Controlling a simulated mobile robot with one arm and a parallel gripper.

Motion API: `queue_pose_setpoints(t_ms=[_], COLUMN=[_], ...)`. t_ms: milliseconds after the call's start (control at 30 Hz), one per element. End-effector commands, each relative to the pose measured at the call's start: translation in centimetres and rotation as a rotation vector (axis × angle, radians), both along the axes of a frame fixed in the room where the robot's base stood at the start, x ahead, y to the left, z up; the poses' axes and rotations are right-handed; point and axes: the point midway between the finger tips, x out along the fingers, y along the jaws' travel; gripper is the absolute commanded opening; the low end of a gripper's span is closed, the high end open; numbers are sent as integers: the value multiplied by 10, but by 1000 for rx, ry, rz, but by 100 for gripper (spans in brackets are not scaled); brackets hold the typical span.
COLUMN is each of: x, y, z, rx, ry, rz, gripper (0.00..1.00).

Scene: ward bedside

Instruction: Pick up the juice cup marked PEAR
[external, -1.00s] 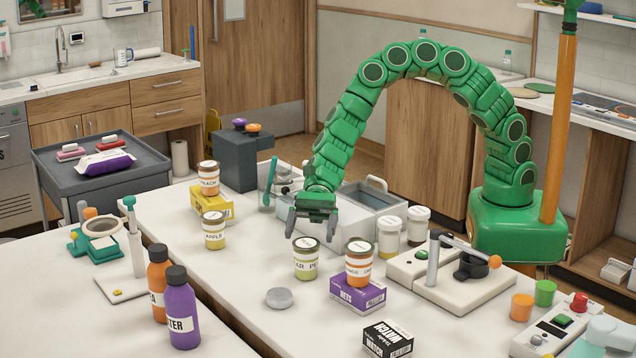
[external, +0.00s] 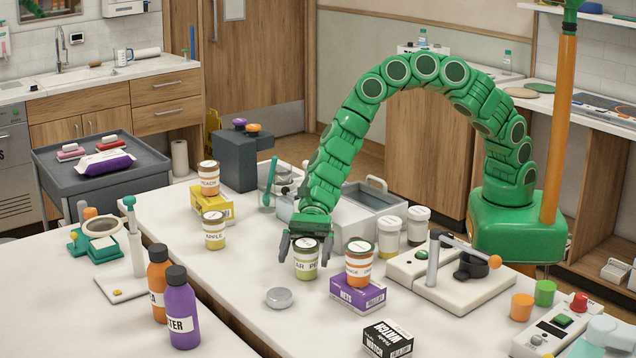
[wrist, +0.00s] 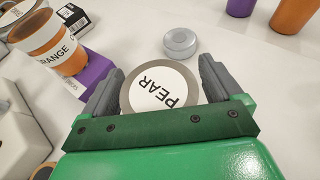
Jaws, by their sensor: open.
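The lower part of the cup is hidden from the wrist camera.
An ORANGE cup (external: 360,262) stands on a purple box (external: 357,294) close to the right of the PEAR cup. A grey round lid (external: 279,298) lies in front. The APPLE cup (external: 214,230) stands to the left. Two white-lidded jars (external: 389,238) stand behind, right.

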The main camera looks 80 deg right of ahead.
Motion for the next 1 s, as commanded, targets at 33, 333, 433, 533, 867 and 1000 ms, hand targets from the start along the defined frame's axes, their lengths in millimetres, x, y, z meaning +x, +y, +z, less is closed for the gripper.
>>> queue_pose_setpoints(t_ms=[33,333,433,533,867,1000], x=[0,0,0,0,0,0], y=[0,0,0,0,0,0], z=[0,0,0,0,10,29], rx=[0,0,0,0,2,3], ry=[0,1,1,1,-1,-2], rz=[0,0,0,0,0,1], gripper=[93,54,39,34,34,34])
